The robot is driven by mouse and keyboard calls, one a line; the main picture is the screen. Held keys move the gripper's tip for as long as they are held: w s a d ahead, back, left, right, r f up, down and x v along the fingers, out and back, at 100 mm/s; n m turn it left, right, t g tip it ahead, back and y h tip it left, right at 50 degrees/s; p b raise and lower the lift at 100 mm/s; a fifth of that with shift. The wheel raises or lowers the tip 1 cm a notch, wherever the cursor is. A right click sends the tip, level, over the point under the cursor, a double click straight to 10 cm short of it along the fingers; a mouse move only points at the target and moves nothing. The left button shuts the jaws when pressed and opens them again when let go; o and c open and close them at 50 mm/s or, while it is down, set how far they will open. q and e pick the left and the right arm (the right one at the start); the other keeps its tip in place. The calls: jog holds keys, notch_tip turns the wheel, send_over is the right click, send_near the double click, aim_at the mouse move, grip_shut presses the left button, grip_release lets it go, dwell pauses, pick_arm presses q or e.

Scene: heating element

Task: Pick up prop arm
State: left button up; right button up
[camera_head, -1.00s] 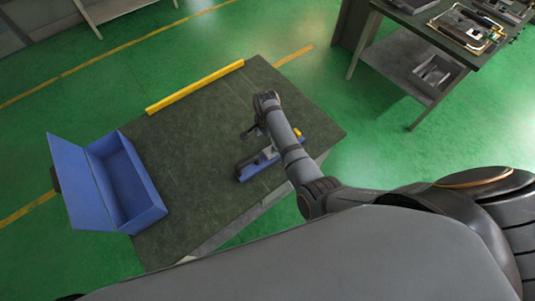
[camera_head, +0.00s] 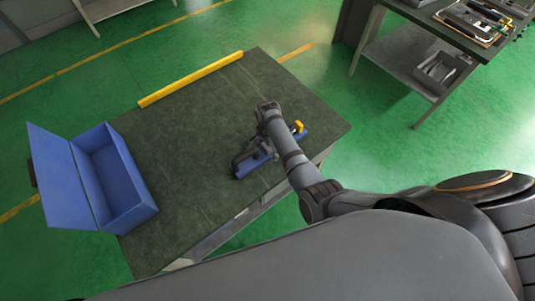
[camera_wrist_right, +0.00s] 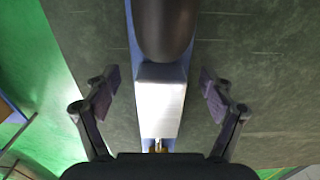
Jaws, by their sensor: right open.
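The prop arm (camera_head: 247,167), as I take it, is a long blue piece with a yellow end, lying on the dark green table (camera_head: 185,195). My right arm hides its middle in the head view. In the right wrist view its white block (camera_wrist_right: 160,108) and a dark rounded part lie along a blue strip. My right gripper (camera_head: 243,150) is over the piece. In the right wrist view the open fingers (camera_wrist_right: 160,88) stand on either side of the white block, with a gap on both sides. My left gripper is out of view.
An open blue box (camera_head: 132,210) with its lid tipped outward stands at the table's left. A yellow bar (camera_head: 190,79) lies along the far edge. A second table (camera_head: 420,22) with parts stands at the upper right. The middle of the table is clear.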

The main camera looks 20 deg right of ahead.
jog(key=shift+r, duration=0.1)
jog(key=c, duration=0.4)
grip_shut()
jog(key=shift+r+p, duration=0.1)
jog(key=shift+p, duration=0.2)
